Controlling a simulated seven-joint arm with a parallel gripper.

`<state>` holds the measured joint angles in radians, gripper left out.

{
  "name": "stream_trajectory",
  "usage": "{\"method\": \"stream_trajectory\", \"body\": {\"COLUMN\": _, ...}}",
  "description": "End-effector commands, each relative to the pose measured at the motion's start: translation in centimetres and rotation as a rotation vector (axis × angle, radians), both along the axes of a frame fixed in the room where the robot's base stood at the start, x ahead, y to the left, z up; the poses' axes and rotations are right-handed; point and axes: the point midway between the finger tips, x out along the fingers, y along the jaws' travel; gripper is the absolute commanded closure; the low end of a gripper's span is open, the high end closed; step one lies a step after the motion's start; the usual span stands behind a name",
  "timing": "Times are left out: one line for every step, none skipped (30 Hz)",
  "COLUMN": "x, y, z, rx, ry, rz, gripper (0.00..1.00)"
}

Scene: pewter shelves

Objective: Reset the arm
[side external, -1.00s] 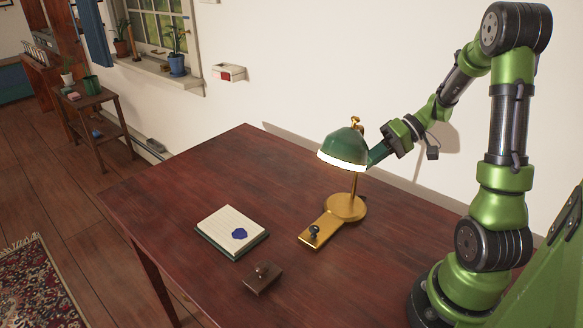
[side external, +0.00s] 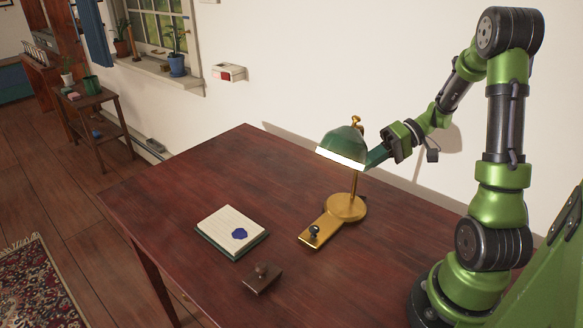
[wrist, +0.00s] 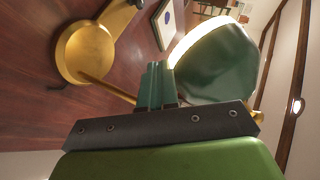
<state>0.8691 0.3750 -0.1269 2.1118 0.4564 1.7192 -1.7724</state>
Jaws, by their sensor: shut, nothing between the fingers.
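My gripper (side external: 370,160) is beside the right edge of the desk lamp's green shade (side external: 342,142), above the desk. In the wrist view its green fingers (wrist: 156,84) are together with nothing between them, close against the shade (wrist: 215,62). I cannot tell whether they touch it. The shade is tilted and its lit rim shows. The lamp has a brass stem and a round brass base (side external: 346,207), which also shows in the wrist view (wrist: 85,52).
A notepad with a blue blot (side external: 232,231) and a wooden blotter (side external: 262,278) lie on the desk (side external: 185,190). A brass plate with a dark knob (side external: 318,232) adjoins the lamp base. The desk's far left is clear. The wall (side external: 330,60) is close behind my arm.

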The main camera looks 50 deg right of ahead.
Motion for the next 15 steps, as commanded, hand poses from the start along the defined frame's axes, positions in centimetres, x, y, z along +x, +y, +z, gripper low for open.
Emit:
{"method": "stream_trajectory", "body": {"x": -0.3, "y": -0.6, "z": 0.3, "rx": -0.003, "ry": -0.002, "rz": -0.004, "gripper": 1.00}}
{"method": "stream_trajectory", "body": {"x": -0.5, "y": -0.9, "z": 0.5, "rx": -0.003, "ry": -0.001, "rz": -0.005, "gripper": 1.00}}
{"method": "stream_trajectory", "body": {"x": -0.8, "y": -1.4, "z": 0.8, "rx": -0.004, "ry": -0.001, "rz": -0.005, "gripper": 1.00}}
{"method": "stream_trajectory", "body": {"x": -1.1, "y": -1.8, "z": 1.1, "rx": -0.003, "ry": -0.001, "rz": -0.006, "gripper": 1.00}}
{"method": "stream_trajectory", "body": {"x": -1.3, "y": -2.2, "z": 1.3, "rx": -0.005, "ry": -0.001, "rz": -0.006, "gripper": 1.00}}
{"method": "stream_trajectory", "body": {"x": -1.7, "y": -2.7, "z": 1.7, "rx": -0.004, "ry": -0.002, "rz": -0.006, "gripper": 1.00}}
{"method": "stream_trajectory", "body": {"x": -1.9, "y": -3.1, "z": 1.9, "rx": -0.004, "ry": -0.001, "rz": -0.005, "gripper": 1.00}}
{"method": "stream_trajectory", "body": {"x": -2.2, "y": -3.4, "z": 2.2, "rx": -0.004, "ry": -0.001, "rz": -0.005, "gripper": 1.00}}
{"method": "stream_trajectory", "body": {"x": -2.4, "y": -3.8, "z": 2.4, "rx": -0.002, "ry": -0.001, "rz": -0.005, "gripper": 1.00}}
{"method": "stream_trajectory", "body": {"x": -2.6, "y": -4.2, "z": 2.6, "rx": -0.003, "ry": 0.000, "rz": -0.005, "gripper": 1.00}}
{"method": "stream_trajectory", "body": {"x": -2.8, "y": -4.4, "z": 2.8, "rx": -0.002, "ry": 0.000, "rz": -0.004, "gripper": 1.00}}
{"method": "stream_trajectory", "body": {"x": -3.0, "y": -4.7, "z": 3.0, "rx": -0.002, "ry": -0.001, "rz": -0.003, "gripper": 1.00}}
{"method": "stream_trajectory", "body": {"x": -3.1, "y": -4.8, "z": 3.1, "rx": -0.003, "ry": 0.001, "rz": -0.002, "gripper": 1.00}}
{"method": "stream_trajectory", "body": {"x": -3.2, "y": -4.9, "z": 3.2, "rx": -0.007, "ry": 0.004, "rz": 0.001, "gripper": 1.00}}
{"method": "stream_trajectory", "body": {"x": -3.2, "y": -4.9, "z": 3.3, "rx": -0.020, "ry": 0.015, "rz": 0.012, "gripper": 1.00}}
